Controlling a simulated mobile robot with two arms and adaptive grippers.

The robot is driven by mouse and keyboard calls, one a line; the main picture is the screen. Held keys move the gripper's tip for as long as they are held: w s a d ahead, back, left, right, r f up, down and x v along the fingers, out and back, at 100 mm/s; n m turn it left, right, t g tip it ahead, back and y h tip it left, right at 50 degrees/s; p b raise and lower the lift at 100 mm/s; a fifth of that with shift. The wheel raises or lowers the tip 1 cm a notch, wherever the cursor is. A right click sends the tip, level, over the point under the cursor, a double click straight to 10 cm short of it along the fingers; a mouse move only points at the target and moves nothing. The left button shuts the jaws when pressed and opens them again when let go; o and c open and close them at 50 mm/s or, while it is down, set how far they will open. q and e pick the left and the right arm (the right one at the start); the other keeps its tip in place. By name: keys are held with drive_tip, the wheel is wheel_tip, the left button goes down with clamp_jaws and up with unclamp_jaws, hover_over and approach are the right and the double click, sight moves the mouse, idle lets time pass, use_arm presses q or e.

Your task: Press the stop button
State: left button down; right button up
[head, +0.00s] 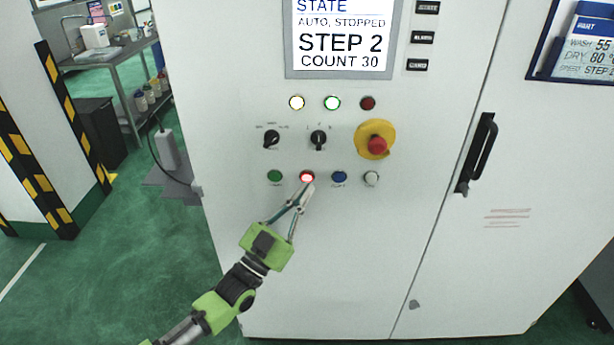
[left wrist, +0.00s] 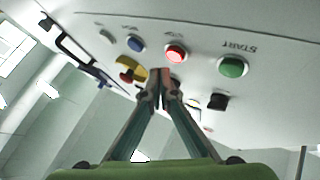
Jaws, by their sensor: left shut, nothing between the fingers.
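The stop button is the lit red button (head: 307,177) in the lower row of the cabinet panel, between a green button (head: 274,177) and a blue button (head: 339,177). My left gripper (head: 306,190) is shut and empty, its tips just below the red button in the head view. In the left wrist view the red button (left wrist: 176,54) glows just beyond the fingertips (left wrist: 160,80). I cannot tell whether the tips touch it. The display (head: 342,40) reads "AUTO, STOPPED", "STEP 2", "COUNT 30". My right gripper is not in view.
A red emergency button on a yellow base (head: 376,141) sits up and right of the row. Two black selector knobs (head: 318,138) are above it, and a white button (head: 371,179) ends the row. A black door handle (head: 478,153) stands out at the right.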

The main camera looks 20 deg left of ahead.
use_arm(q)
drive_tip(key=s+p, duration=0.1)
drive_tip(key=s, duration=0.1)
drive_tip(key=s+d, duration=0.1)
drive_tip(key=s, duration=0.1)
drive_tip(key=shift+r+p, duration=0.1)
drive_tip(key=shift+p, duration=0.25)
idle(0.4)
